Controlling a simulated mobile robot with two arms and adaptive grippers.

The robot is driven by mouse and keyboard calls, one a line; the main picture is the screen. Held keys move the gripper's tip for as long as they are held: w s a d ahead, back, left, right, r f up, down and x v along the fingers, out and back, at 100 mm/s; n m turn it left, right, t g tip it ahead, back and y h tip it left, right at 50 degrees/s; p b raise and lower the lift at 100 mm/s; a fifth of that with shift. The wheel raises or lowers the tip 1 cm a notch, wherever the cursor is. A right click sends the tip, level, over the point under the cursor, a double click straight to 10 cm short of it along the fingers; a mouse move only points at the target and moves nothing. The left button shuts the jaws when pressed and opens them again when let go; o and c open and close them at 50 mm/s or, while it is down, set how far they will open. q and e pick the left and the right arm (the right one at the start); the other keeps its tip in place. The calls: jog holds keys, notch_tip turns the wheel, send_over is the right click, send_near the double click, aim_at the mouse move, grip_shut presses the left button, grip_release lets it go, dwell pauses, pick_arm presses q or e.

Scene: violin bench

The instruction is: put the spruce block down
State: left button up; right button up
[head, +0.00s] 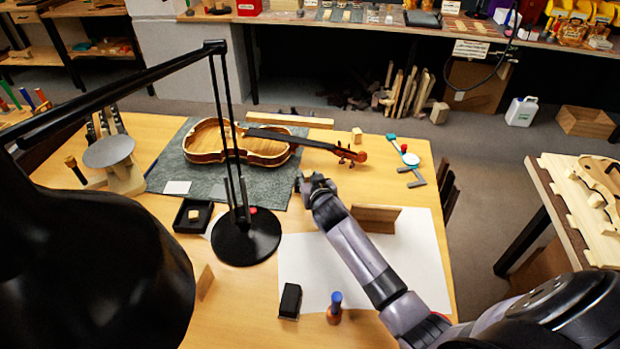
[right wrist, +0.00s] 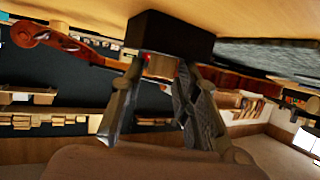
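My right gripper (head: 309,184) is low over the bench, to the right of the grey mat and below the violin's neck. In the right wrist view its fingers (right wrist: 160,82) are closed in on a small tan wooden block, the spruce block (right wrist: 160,66), seen between the fingertips. In the head view the gripper hides this block. A dark shape (right wrist: 170,34) lies just beyond the fingertips against the bench surface; I cannot tell what it is. My left gripper is not in view.
The violin (head: 235,143) lies on the grey mat (head: 270,193). A black lamp (head: 246,238) stands left of my right arm. A white sheet (head: 302,257) with a wooden angle piece (head: 377,218) is under the arm. A small black tray (head: 179,222) holds a block. Another block (head: 357,135) stands near the scroll.

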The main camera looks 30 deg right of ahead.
jog(key=shift+r, duration=0.1)
jog(key=shift+s+a, duration=0.1)
jog(key=shift+s, duration=0.15)
jog(key=v, duration=1.1)
jog(key=shift+s+r, duration=0.2)
jog(key=shift+r, duration=0.05)
jog(key=shift+a, duration=0.15)
